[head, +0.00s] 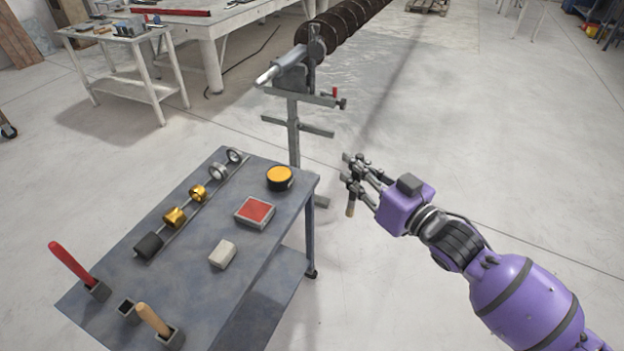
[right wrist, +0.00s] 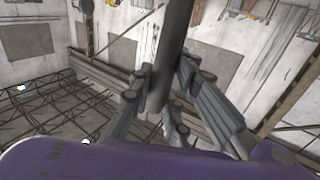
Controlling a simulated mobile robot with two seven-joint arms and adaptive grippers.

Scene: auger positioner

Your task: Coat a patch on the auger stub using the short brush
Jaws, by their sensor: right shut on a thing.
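The auger stub (head: 267,76) is the bare, light metal shaft end at the top of the stand, pointing left in the head view. My right gripper (head: 354,173) is to the right of the stand and beyond the table's right edge, in free air. It is shut on a short brush (head: 350,209), whose tan end hangs below the fingers. In the right wrist view a dark grey rod, part of the held brush (right wrist: 172,45), runs up between the fingers (right wrist: 158,95). A square tray with a red surface (head: 256,211) sits on the table. My left gripper is not in view.
The blue-grey table (head: 205,290) bears a yellow-topped tin (head: 280,177), a pale block (head: 222,254), a row of rings and collars (head: 198,193), an empty holder (head: 127,309), and holders with a red handle (head: 70,262) and a wooden handle (head: 153,319). The stand's post (head: 293,135) has crossbars.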

